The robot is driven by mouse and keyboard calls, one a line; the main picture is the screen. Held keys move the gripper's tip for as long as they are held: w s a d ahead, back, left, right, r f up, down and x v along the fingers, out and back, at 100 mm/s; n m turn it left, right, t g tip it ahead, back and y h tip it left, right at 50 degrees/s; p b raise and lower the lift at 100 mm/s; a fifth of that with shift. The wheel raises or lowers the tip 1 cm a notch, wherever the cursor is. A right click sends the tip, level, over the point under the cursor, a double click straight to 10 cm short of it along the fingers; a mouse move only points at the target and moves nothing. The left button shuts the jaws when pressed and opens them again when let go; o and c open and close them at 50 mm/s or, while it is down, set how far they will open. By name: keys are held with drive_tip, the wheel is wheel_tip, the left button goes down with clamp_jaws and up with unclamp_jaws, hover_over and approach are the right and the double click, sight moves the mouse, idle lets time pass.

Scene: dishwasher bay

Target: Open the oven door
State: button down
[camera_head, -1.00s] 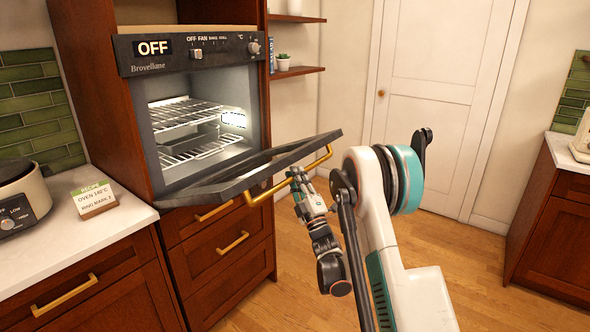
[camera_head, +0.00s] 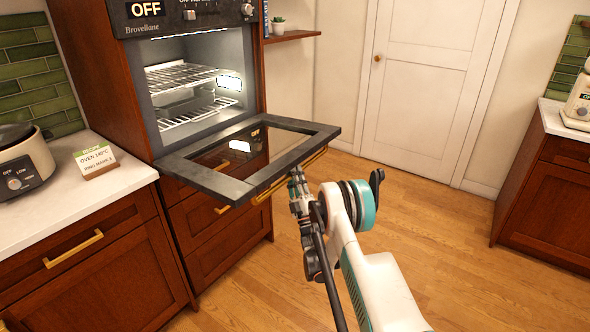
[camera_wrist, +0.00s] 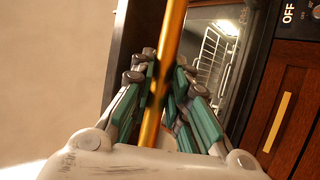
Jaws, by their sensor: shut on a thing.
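The oven (camera_head: 195,85) is built into a brown cabinet, its lit inside with wire racks in plain view. Its dark-framed glass door (camera_head: 325,131) is hinged at the bottom and folded down, close to level. The gold bar handle (camera_head: 262,195) runs along the door's outer edge. My gripper (camera_head: 297,178) is at the middle of the handle, shut on it. In the wrist view the gold handle (camera_wrist: 173,40) passes between the green-padded fingers (camera_wrist: 160,95). The exact contact on the bar is partly hidden by the fingers.
Brown drawers (camera_head: 226,240) lie below the door. A counter (camera_head: 120,180) on the left holds a cooker (camera_head: 22,165) and a recipe card (camera_head: 96,160). Another cabinet (camera_head: 545,195) stands at the right. Wood floor is clear between.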

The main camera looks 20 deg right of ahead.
sight(294, 157)
drive_tip(key=shift+w+a+f, duration=0.1)
drive_tip(key=shift+f, duration=0.3)
drive_tip(key=c, duration=1.8)
unclamp_jaws()
drive_tip(key=shift+w+a, duration=0.1)
wheel_tip(294, 157, up, 10)
drive_tip(key=shift+f, duration=0.1)
drive_tip(key=shift+o, duration=1.3)
